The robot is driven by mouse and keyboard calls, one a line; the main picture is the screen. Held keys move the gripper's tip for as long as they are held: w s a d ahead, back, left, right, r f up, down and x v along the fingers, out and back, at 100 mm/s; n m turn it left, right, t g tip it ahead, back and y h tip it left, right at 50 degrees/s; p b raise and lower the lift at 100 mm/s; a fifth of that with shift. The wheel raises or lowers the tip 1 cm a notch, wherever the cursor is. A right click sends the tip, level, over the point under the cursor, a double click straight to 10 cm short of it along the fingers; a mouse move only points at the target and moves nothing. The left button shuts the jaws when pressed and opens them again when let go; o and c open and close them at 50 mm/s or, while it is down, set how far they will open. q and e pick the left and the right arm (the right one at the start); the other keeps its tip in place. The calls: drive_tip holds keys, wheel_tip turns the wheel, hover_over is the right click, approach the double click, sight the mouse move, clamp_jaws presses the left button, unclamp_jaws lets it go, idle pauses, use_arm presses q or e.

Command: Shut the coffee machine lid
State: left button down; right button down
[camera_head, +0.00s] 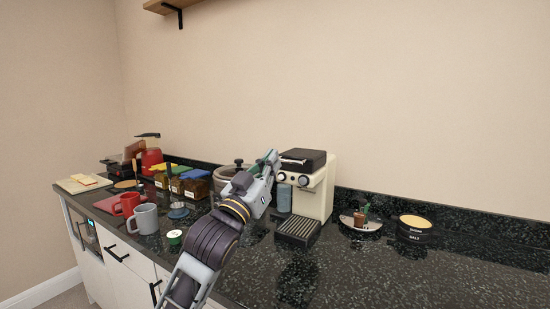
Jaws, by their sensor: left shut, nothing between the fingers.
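The cream coffee machine (318,196) stands on the dark counter against the wall. Its black lid (303,160) lies flat or nearly flat on the machine's top; I cannot tell whether it is fully down. My left gripper (272,157) is shut and empty, at the left side of the machine near the lid's height. Whether it touches the lid is unclear. My left arm comes up from the bottom and hides part of the counter and the machine's left side. My right gripper is not in view.
A black drip grate (298,229) lies before the machine. A plate with a small jar (361,220) and a salt tin (414,225) are to the right. The front right counter is clear.

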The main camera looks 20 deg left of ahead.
use_arm(q)
drive_tip(key=v, duration=0.3)
drive_tip(key=shift+f, duration=0.2)
idle(0.7)
